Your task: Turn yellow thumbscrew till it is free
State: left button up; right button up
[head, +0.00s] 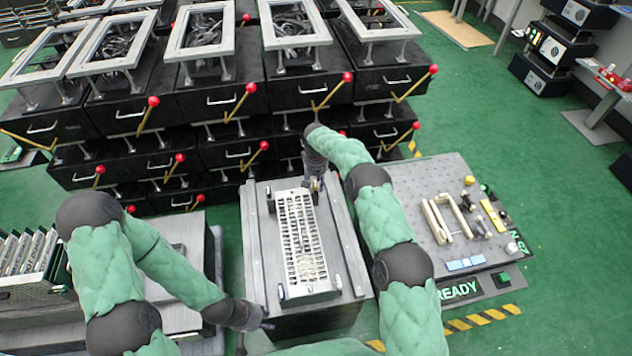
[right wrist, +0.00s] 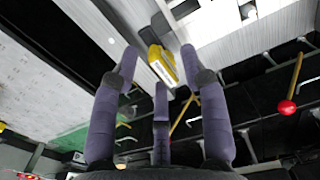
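The yellow thumbscrew (right wrist: 161,66) shows in the right wrist view as a yellow block with a dark label, beside a pale metal edge. My right gripper (right wrist: 160,62) has its three dark purple fingers spread around it, with gaps on both sides, and no finger clearly touches it. In the head view my right gripper (head: 315,184) is at the far end of the slotted metal frame (head: 305,245) on a grey bench, and it largely hides the thumbscrew there. My left gripper (head: 256,334) is low by the bench's near left side, its fingers apart and empty.
Black drawer units (head: 220,100) with red-knobbed levers stand close behind the bench. A grey perforated table (head: 410,200) with small parts is on the right. A rack of upright panels (head: 30,255) is on the left.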

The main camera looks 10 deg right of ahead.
notch_tip(320, 180, up, 12)
dwell(0.8)
dwell(0.3)
